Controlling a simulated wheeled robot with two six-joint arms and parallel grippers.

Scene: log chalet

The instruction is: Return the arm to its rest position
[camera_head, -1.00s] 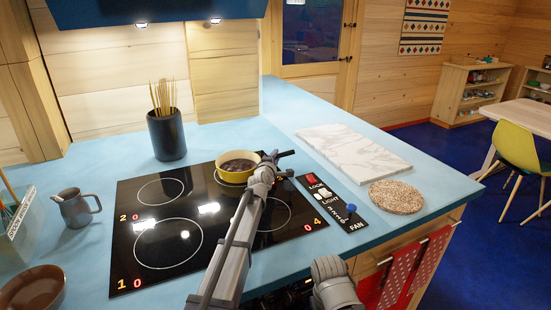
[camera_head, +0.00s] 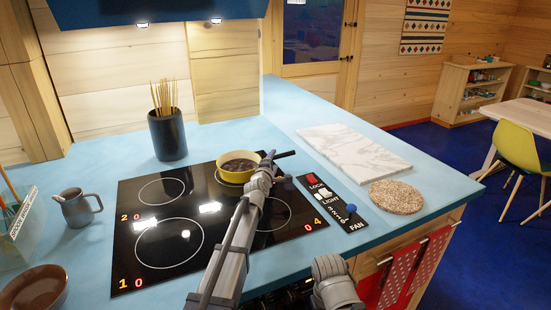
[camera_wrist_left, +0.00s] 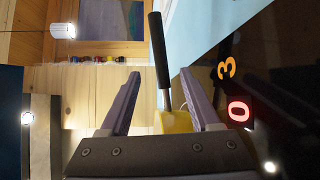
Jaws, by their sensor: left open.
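My left gripper (camera_head: 266,167) is over the right rear part of the black cooktop (camera_head: 154,213), at the right side of a small yellow pan (camera_head: 222,177) with a dark inside. In the left wrist view, my left gripper (camera_wrist_left: 160,78) has its two fingers spread apart. The pan's black handle (camera_wrist_left: 159,48) shows between and beyond the fingers, with clear gaps on both sides. A bit of the yellow pan (camera_wrist_left: 176,122) shows low between them. In the head view the gripper hides part of the pan's handle side.
A control panel (camera_head: 335,203) lies right of the cooktop. A marble board (camera_head: 353,151) and a round cork mat (camera_head: 396,197) are farther right. A dark utensil pot (camera_head: 167,135) stands behind, a metal jug (camera_head: 76,208) at left. The blue counter behind the cooktop has free room.

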